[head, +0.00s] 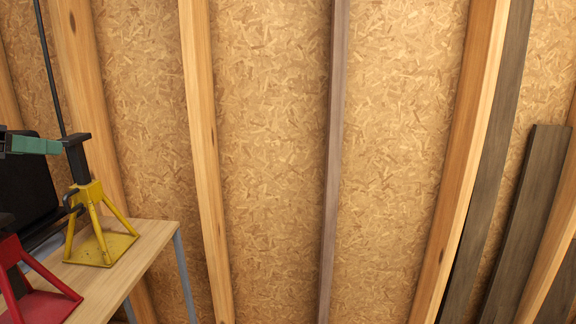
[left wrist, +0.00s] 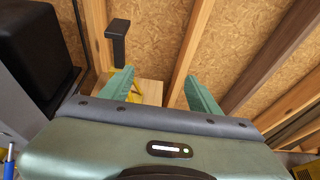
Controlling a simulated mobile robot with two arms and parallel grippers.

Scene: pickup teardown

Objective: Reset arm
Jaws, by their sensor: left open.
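My left gripper (head: 36,145) shows at the left edge of the head view, with a green finger reaching toward the black post of a yellow jack stand (head: 102,248). Whether it touches the post is unclear. In the left wrist view my left gripper (left wrist: 158,73) has its two green fingers spread wide, with nothing held between them. The post's black top (left wrist: 118,42) stands beyond the left finger, and a bit of yellow shows low between the fingers. My right gripper is in neither view.
The yellow stand and a red jack stand (head: 42,305) are on a wooden bench (head: 135,262) at lower left. A dark panel (head: 30,180) stands behind them. Dark planks (head: 530,215) lean on the stud wall (head: 270,150) at right. Space right of the bench looks clear.

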